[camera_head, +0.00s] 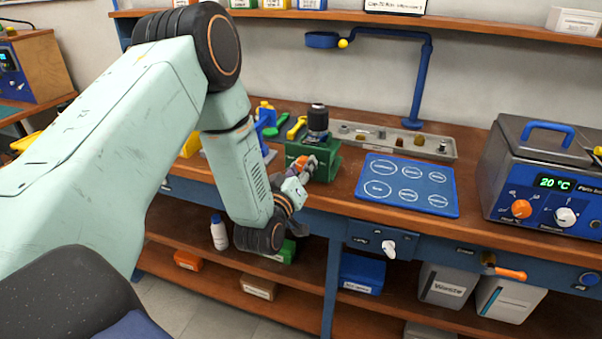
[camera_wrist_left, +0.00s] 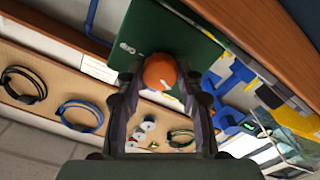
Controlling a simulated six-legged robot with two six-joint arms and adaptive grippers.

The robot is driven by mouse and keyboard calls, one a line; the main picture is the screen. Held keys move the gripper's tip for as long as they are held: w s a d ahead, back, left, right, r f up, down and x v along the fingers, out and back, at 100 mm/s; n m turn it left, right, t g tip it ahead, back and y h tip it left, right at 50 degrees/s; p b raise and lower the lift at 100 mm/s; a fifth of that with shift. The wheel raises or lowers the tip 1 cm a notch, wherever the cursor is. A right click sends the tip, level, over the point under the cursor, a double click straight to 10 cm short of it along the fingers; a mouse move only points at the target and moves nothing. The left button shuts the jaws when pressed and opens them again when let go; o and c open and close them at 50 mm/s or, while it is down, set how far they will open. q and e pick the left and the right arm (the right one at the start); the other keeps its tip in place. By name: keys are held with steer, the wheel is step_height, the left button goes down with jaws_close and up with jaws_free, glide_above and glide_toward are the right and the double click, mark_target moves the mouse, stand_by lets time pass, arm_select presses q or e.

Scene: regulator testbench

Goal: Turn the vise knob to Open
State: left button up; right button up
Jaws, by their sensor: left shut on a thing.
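The green vise (camera_head: 325,166) stands at the front edge of the wooden bench, with a dark cylindrical part (camera_head: 317,122) upright in it. Its orange knob (camera_head: 300,161) is on the side facing my left arm. My left gripper (camera_head: 301,174) reaches the knob from the front and is shut on it. In the left wrist view the round orange knob (camera_wrist_left: 160,71) sits between the two dark fingertips (camera_wrist_left: 163,82), against the vise's green face (camera_wrist_left: 165,38). My right gripper is in neither view.
A blue mat (camera_head: 407,186) with white circles lies right of the vise. A metal tray (camera_head: 395,139) with small parts is behind it. A grey bath unit (camera_head: 540,165) reading 20 °C stands at the right. Tools (camera_head: 279,125) lie behind my left forearm.

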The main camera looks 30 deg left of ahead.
arm_select(q)
steer(key=n+b, duration=0.2)
steer(key=n, duration=0.2)
steer(key=shift+w+r+n, duration=0.1)
steer(key=shift+n, duration=0.3)
stand_by(0.4)
steer(key=o, duration=1.2)
steer(key=v, duration=1.2)
